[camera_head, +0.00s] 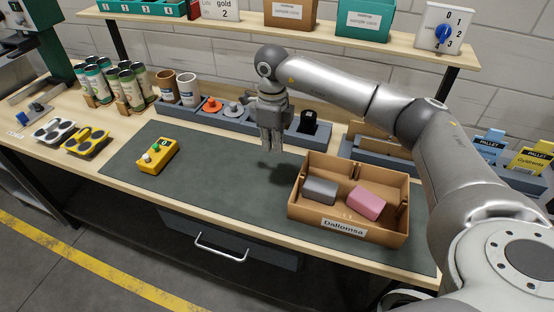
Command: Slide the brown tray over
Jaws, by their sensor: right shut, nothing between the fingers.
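The brown tray (293,209) sits on the dark mat at the right of the workbench, with a label on its front wall. A grey block (319,190) and a pink block (366,203) lie in it. My right gripper (271,148) hangs fingers down above the mat, left of the tray's back left corner and apart from it. It is shut and empty. My left gripper is not in view.
The dark green mat (215,205) is clear left of the tray, up to a yellow button box (158,155). A grey holder row (232,122) with dials lines the back. A shelf (400,50) runs above. The bench's front edge is close to the tray.

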